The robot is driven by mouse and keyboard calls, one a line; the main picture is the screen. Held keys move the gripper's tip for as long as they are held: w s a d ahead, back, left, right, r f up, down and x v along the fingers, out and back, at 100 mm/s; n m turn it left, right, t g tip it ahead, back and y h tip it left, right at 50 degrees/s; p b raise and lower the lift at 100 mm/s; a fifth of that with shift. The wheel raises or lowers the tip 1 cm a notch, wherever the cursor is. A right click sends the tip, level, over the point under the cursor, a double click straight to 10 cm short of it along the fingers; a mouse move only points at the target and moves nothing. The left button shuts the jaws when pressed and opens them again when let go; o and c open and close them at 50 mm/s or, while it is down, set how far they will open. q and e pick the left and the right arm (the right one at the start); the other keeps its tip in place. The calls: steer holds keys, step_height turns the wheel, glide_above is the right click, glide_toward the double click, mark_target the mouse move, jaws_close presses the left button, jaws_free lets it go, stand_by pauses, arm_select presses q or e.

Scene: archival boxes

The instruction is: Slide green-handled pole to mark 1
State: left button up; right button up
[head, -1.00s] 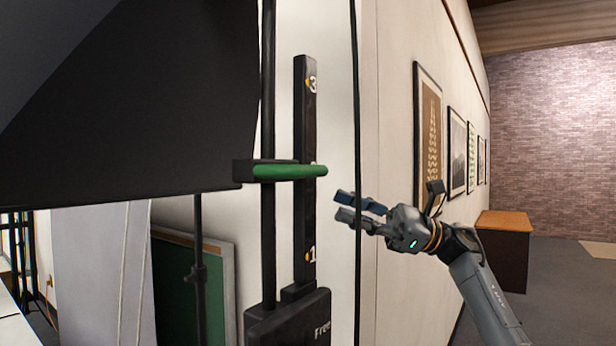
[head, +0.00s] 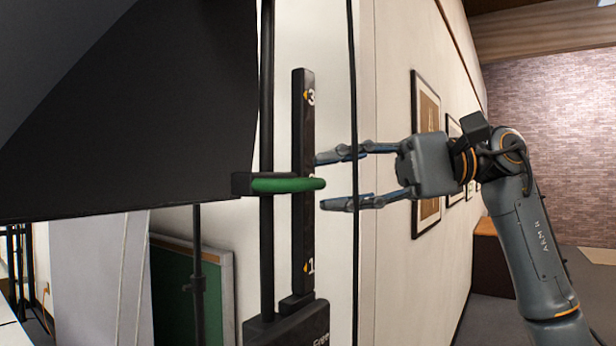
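The green handle (head: 287,185) sits on a black clamp around a thin black pole (head: 267,120). It lies level with the middle of a black scale bar (head: 302,130). The bar carries a 3 near its top and a 1 (head: 310,266) near its bottom; the handle hides most of the mark between them. My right gripper (head: 325,182) is open and empty. Its fingers point left, one above and one below the handle's height, with the tips close to the handle's right end. I cannot tell whether they touch it. My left gripper is not in view.
A large black panel (head: 130,110) fills the upper left. A thin dark cable (head: 354,270) hangs near my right fingers. A black box (head: 287,325) sits at the pole's foot. Framed pictures (head: 426,130) hang along the wall, with a wooden-topped cabinet (head: 486,228) beyond.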

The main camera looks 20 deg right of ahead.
mark_target(318, 184)
steer(key=shift+w+a+f+p, duration=0.15)
steer(key=shift+a, duration=0.85)
steer(key=shift+w+a+f+p, duration=0.1)
steer(key=shift+a+f+p, duration=0.05)
steer(key=shift+a, duration=0.85)
jaws_close()
